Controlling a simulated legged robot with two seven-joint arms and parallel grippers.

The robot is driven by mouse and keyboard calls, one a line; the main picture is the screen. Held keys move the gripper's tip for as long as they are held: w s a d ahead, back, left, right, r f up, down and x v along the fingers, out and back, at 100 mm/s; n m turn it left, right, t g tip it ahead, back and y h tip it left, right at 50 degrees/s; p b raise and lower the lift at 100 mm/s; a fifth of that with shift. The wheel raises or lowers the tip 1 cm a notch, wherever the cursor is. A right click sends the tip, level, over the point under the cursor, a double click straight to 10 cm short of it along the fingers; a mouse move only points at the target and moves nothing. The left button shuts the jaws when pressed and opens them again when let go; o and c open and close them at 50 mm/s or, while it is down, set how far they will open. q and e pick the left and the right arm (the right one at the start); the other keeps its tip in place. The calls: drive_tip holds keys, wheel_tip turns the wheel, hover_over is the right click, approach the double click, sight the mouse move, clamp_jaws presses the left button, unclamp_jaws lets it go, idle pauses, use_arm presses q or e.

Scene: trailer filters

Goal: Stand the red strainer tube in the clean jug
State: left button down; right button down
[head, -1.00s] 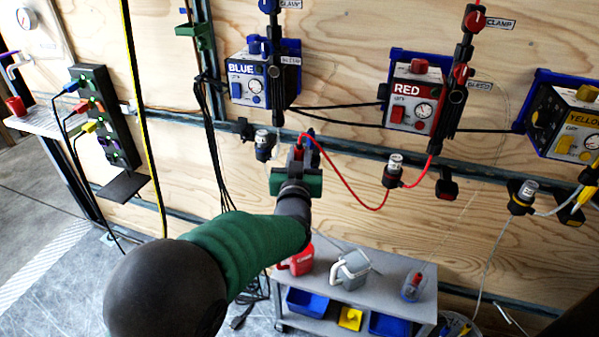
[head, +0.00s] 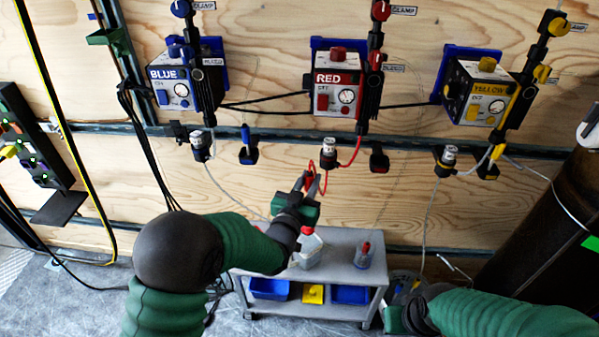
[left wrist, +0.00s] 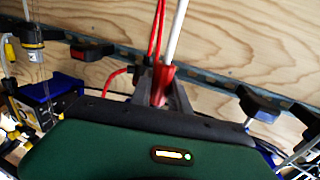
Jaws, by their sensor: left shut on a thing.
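My left gripper (head: 309,184) is shut on the red strainer tube, whose red end (left wrist: 160,82) shows between the fingers in the left wrist view. A white rod (left wrist: 176,28) and a red line rise beside it there. In the head view the gripper is in front of the plywood wall, below the RED box and above the cart. A pale grey jug (head: 309,252) stands on the cart top, partly hidden by my left arm. My right gripper (head: 395,319) is low at the right; its fingers cannot be made out.
The grey cart (head: 345,293) holds a clear cup (head: 363,260) with a red-topped thing in it. Blue bins (head: 350,294) are on its lower shelf. The RED box (head: 337,86) and its valve (head: 328,152) are on the wall. A dark cylinder (head: 540,215) stands at right.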

use_arm(q)
drive_tip(key=shift+f+b, duration=5.85)
drive_tip(key=shift+f, duration=1.5)
drive_tip(key=shift+f+b, duration=0.65)
drive_tip(key=shift+f, duration=0.15)
drive_tip(key=c, duration=1.2)
unclamp_jaws()
drive_tip(key=shift+o, duration=0.2)
drive_tip(key=p+v, duration=0.4)
drive_tip(key=v, duration=1.2)
drive_tip(key=shift+s+a, duration=0.2)
drive_tip(key=shift+s, duration=0.15)
drive_tip(key=shift+f, duration=0.1)
